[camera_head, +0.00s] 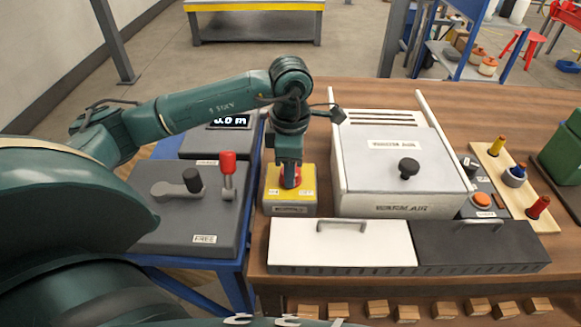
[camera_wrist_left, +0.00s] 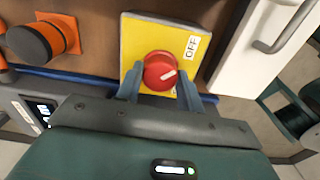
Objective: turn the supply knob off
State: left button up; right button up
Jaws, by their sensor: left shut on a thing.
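The red supply knob (camera_head: 297,180) sits on a yellow box (camera_head: 290,209) at the left edge of the wooden table, partly hidden by my left gripper (camera_head: 289,168). In the left wrist view the round red knob (camera_wrist_left: 158,70) sits on the yellow plate (camera_wrist_left: 137,35). A white mark on the knob points to the right and slightly up. An OFF label (camera_wrist_left: 194,46) is on the plate at the knob's upper right. My left gripper (camera_wrist_left: 160,76) is shut on the knob, one blue-grey finger on each side. My right gripper is not in view.
A white warm-air box (camera_head: 400,175) with a black knob stands right of the yellow box. White (camera_head: 340,245) and black (camera_head: 480,245) lids lie in front. A grey panel with levers (camera_head: 185,220) is at left. Several wooden blocks (camera_head: 407,312) line the front.

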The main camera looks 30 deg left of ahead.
pick_arm(q)
jog(key=shift+n, duration=0.3)
jog(key=o, duration=1)
jog(key=shift+r, duration=0.1)
notch_tip(320, 180, up, 13)
jog(key=shift+p, duration=0.3)
dwell(0.3)
